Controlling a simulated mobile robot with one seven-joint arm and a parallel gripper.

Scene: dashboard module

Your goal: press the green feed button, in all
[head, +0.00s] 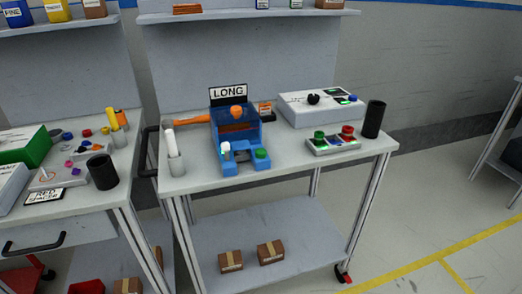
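A blue machine (236,127) stands on the grey workbench (205,182) under a sign reading LONG (229,92). On its front right foot is a round green button (261,154). A white-topped part (226,148) stands at its front left. To the right, a small grey button box (333,143) carries another green button (319,135) and a red button (347,131). I cannot read any label that tells which green button is the feed button. Neither green button is covered. My gripper is not in view.
A white control box (321,107) with a black knob stands behind the button box. A black cylinder (374,119) stands near the right edge. A grey cup (176,164) holding a white rod is left of the machine. The bench front between machine and button box is clear.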

